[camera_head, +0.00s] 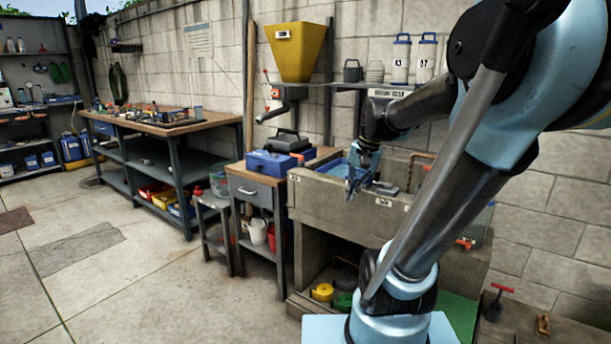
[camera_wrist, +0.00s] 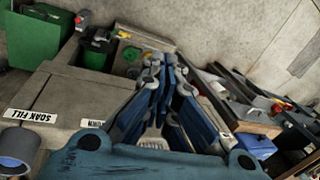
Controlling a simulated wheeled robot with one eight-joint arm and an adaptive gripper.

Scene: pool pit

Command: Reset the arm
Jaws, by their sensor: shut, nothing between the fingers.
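My arm rises on the right of the head view and reaches over the concrete sink bench (camera_head: 335,205). My gripper (camera_head: 352,186) is at the far end of the arm, near the blue basin (camera_head: 335,168) in the bench. In the wrist view my gripper (camera_wrist: 158,62) shows its blue fingers drawn together at the tips, with nothing between them. The exact gap between gripper and bench is unclear.
A blue toolbox (camera_head: 270,164) sits on the drawer cabinet (camera_head: 255,190) left of the bench. A yellow hopper (camera_head: 295,52) and a shelf with labelled canisters (camera_head: 401,60) are on the wall behind. A wooden workbench (camera_head: 160,126) stands farther left. The floor at left is mostly clear.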

